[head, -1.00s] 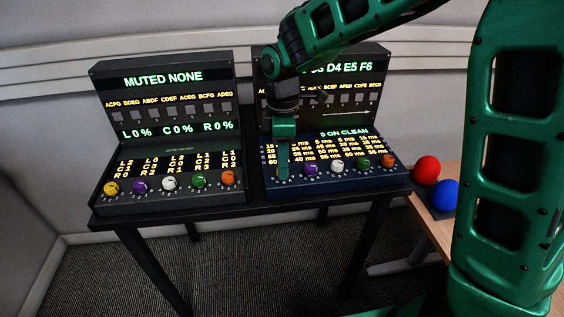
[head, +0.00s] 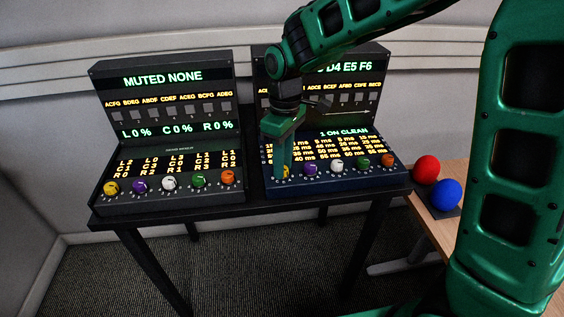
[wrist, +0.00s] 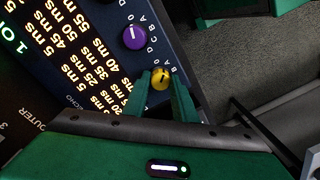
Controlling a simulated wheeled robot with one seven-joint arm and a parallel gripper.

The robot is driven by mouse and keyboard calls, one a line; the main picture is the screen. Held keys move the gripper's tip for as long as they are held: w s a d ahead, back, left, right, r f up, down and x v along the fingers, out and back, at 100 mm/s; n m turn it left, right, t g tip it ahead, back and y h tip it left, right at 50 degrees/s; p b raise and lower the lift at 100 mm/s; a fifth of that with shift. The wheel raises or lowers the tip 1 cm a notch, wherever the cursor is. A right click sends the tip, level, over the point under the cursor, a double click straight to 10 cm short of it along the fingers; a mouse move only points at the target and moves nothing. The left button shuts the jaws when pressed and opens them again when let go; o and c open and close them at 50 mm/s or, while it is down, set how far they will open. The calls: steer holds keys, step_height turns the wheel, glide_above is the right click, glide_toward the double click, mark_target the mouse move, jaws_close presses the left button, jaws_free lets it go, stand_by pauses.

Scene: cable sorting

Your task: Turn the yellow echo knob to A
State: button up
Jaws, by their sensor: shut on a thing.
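The yellow echo knob (head: 285,171) is at the left end of the knob row on the right-hand console (head: 340,182). My gripper (head: 282,172) is lowered onto it, and its green fingers partly hide the knob in the head view. In the wrist view my gripper (wrist: 163,88) has one finger on each side of the yellow knob (wrist: 161,78), shut on it. Small letters surround the knob, but its exact pointer setting is hard to read. The right-hand console's lower display reads "1 ON CLEAN".
A purple knob (head: 310,169) sits right beside the yellow one, with white, green and orange knobs further right. A second console (head: 160,203) with its own knob row stands at left. Red (head: 427,170) and blue (head: 446,194) balls are at right.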

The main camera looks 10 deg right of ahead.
steer(key=shift+w+d+r+m, duration=0.1)
steer(key=shift+w+m, duration=0.15)
steer(key=shift+m, duration=0.35)
steer(key=o, duration=1)
steer(key=shift+o, duration=0.2)
steer(key=shift+s, duration=0.1)
step_height(320, 180, up, 11)
steer(key=shift+w+d+f, duration=0.2)
steer(key=shift+w, duration=0.1)
